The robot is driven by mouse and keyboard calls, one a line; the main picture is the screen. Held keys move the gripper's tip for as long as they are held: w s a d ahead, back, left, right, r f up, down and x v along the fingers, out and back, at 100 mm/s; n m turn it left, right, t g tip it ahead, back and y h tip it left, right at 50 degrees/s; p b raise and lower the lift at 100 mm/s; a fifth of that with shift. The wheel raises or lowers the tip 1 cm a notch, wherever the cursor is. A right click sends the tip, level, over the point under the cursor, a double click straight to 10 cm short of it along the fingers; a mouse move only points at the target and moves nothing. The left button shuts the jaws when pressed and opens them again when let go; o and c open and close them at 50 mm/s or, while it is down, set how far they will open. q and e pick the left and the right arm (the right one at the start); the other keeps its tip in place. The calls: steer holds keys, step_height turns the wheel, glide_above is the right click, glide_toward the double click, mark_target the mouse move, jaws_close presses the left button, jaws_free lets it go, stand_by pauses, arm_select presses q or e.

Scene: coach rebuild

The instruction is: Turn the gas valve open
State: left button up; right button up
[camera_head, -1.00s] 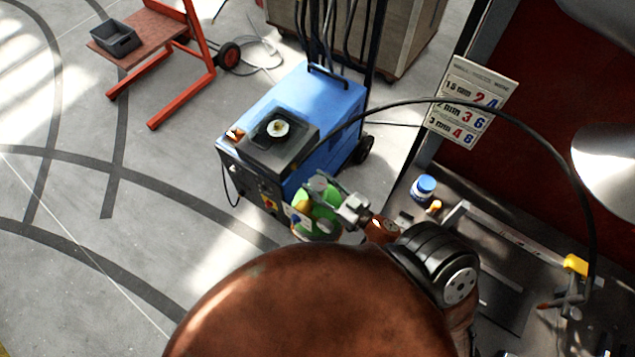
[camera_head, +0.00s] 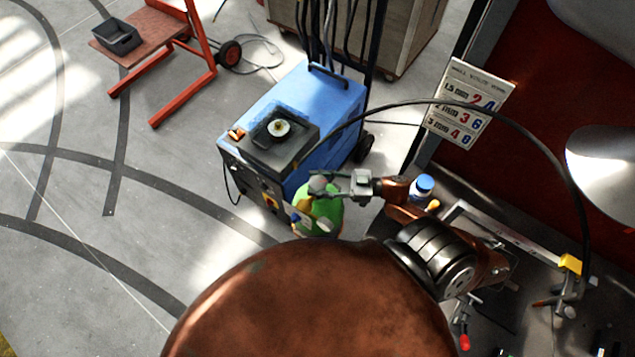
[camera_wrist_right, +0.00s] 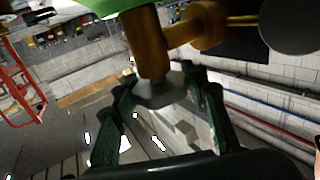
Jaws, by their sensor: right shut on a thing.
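The green gas cylinder (camera_head: 326,211) stands in front of the blue welding machine in the head view, its top edge also showing in the right wrist view (camera_wrist_right: 95,7). A brass valve (camera_wrist_right: 150,45) with a side branch sits on it, ending in a grey knob (camera_wrist_right: 160,88). My right gripper (camera_wrist_right: 168,92) is shut on this knob, a dark finger on each side. In the head view the right gripper (camera_head: 322,182) reaches in from the right over the cylinder and partly hides the valve. How far the valve is turned I cannot tell. My left gripper is not in view.
The blue welding machine (camera_head: 318,108) stands just behind the cylinder. A black cable (camera_head: 420,101) arches over my right arm. A bench (camera_head: 505,222) with a blue-lidded jar (camera_head: 423,186) and clamps lies at the right. The floor at left is open, with a red cart (camera_head: 185,75) at the back.

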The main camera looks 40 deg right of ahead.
steer(key=shift+f+n+g+y+b, duration=0.25)
steer(key=shift+n+g+y+b, duration=0.45)
steer(key=shift+n+g+y, duration=0.4)
steer(key=n+g+y+b, duration=0.1)
steer(key=n+g+b, duration=0.1)
steer(key=g+b, duration=0.1)
steer(key=n+g+y+b, duration=0.1)
steer(key=n+g+b, duration=0.2)
steer(key=g+b, duration=0.1)
steer(key=shift+n+g+y+b, duration=0.3)
steer(key=shift+g, duration=0.6)
steer(key=shift+s+a+r+n+g+b, duration=0.1)
steer(key=shift+r+n+g+b, duration=0.05)
steer(key=shift+n+g+b, duration=1.05)
steer(key=shift+g, duration=0.3)
steer(key=shift+r, duration=0.1)
steer(key=o, duration=1.2)
steer(key=shift+c, duration=0.2)
steer(key=w+d, duration=0.1)
steer(key=d, duration=1.1)
